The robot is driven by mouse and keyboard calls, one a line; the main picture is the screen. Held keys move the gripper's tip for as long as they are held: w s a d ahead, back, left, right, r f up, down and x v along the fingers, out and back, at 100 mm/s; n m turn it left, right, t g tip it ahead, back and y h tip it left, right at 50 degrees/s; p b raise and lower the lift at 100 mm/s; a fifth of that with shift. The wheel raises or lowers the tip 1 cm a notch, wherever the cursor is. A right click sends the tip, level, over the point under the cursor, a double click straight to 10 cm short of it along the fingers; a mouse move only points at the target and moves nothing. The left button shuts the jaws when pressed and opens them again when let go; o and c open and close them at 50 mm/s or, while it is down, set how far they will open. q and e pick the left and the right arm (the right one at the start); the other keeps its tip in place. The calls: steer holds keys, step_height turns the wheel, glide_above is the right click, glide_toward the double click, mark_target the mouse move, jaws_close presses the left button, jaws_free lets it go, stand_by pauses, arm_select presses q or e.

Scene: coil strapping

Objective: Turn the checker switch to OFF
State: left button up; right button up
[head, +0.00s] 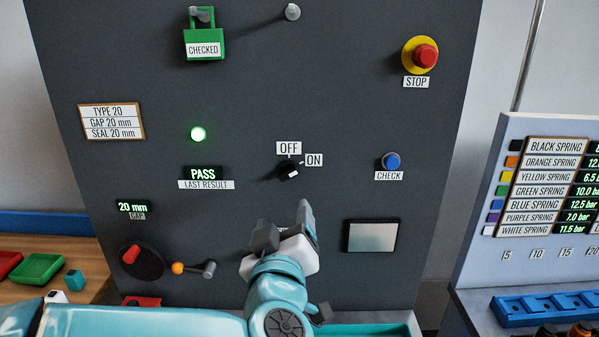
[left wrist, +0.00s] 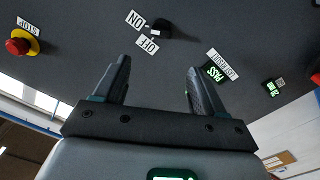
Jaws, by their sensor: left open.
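The checker switch (head: 289,170) is a small black knob on the dark panel, with an OFF label (head: 289,148) above it and an ON label (head: 314,160) to its upper right. A white mark shows on the knob, but I cannot tell for sure which label it points at. My left gripper (head: 287,224) is open and empty, just below the switch and apart from it. In the left wrist view the switch (left wrist: 161,29) lies beyond the gap between the open fingers (left wrist: 158,70). My right gripper is not in view.
A blue CHECK button (head: 391,162) and a red STOP button (head: 425,56) are to the right of the switch. A lit PASS display (head: 204,173) and a green lamp (head: 198,134) are to the left. A grey square plate (head: 371,237) is right of my gripper.

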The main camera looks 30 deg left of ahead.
arm_select(q)
steer(key=p, duration=0.3)
glide_toward(287, 174)
steer(key=x, duration=0.9)
steer(key=shift+w+a, duration=0.2)
steer(key=shift+w, duration=0.05)
steer(key=shift+d, duration=0.25)
steer(key=shift+c, duration=0.6)
steer(key=shift+a, duration=0.1)
steer(key=c, duration=0.9)
